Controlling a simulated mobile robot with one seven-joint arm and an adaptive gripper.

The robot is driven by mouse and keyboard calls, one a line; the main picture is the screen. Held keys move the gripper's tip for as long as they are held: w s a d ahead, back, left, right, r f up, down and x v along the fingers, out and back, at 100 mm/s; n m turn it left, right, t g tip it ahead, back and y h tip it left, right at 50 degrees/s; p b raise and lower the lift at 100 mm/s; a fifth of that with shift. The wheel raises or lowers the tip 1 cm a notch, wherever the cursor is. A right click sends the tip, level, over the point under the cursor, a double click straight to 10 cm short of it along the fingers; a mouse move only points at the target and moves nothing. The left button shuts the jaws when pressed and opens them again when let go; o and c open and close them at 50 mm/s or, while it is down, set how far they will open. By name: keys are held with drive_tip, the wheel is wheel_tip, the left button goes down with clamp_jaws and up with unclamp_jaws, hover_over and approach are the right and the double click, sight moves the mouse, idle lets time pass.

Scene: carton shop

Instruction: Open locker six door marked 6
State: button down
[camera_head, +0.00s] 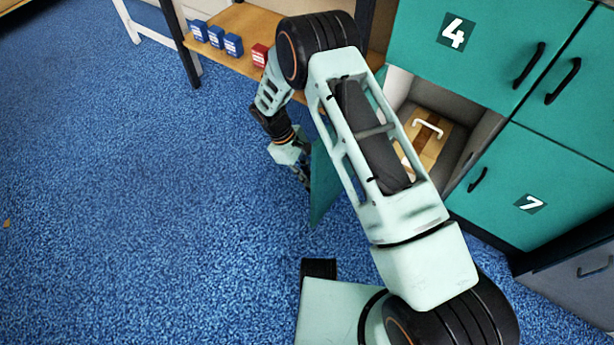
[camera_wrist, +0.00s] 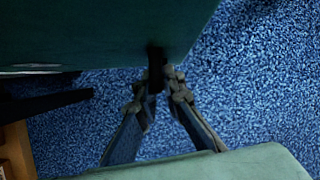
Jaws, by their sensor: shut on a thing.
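The teal locker door (camera_head: 323,188) below door 4 stands swung far out from its compartment, partly hidden behind my arm. Its number is not visible in either view. The door's teal panel (camera_wrist: 100,32) fills the upper left of the wrist view. My gripper (camera_head: 306,181) is at the outer side of this door, low over the blue carpet. In the wrist view my gripper (camera_wrist: 164,80) is shut on the dark door handle (camera_wrist: 155,62). The open compartment (camera_head: 484,127) holds a brown carton (camera_head: 432,148) with a white handle.
Teal door 4 (camera_head: 480,35) above and door 7 (camera_head: 545,190) to the right are closed. A wooden shelf (camera_head: 235,22) at the back holds blue boxes (camera_head: 216,38) and a red box (camera_head: 259,55). The blue carpet (camera_head: 130,190) to the left is mostly clear.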

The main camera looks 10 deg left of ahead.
drive_tip(key=c, duration=2)
unclamp_jaws()
drive_tip(key=shift+c, duration=0.2)
drive_tip(key=v, duration=1.2)
drive_tip(key=shift+w, duration=0.1)
